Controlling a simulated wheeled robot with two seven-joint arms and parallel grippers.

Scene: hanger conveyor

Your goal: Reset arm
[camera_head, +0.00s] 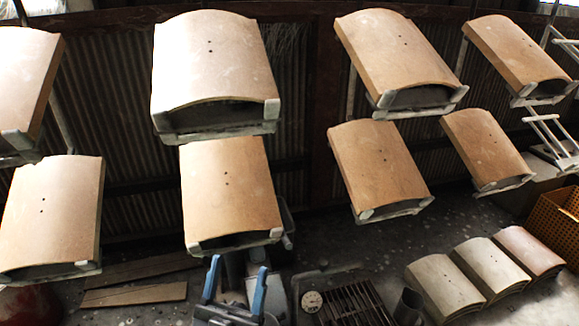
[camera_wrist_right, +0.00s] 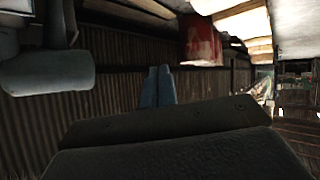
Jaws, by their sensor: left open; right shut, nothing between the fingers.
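My left gripper (camera_head: 236,282) shows at the bottom centre of the head view. Its two blue fingers stand wide apart, with nothing between them. It is below the lower hanging tile (camera_head: 230,185), apart from it as far as I can tell. My right gripper (camera_wrist_right: 158,72) shows in the right wrist view, its blue fingers side by side, shut and empty. I cannot make out the right gripper in the head view.
Curved tiles hang in two rows on pale hangers, including a large upper tile (camera_head: 210,60). Stacked tiles (camera_head: 443,285) stand at the lower right beside a yellow crate (camera_head: 552,222). Wooden planks (camera_head: 135,294) lie at the lower left. A red object (camera_wrist_right: 200,42) shows in the wrist view.

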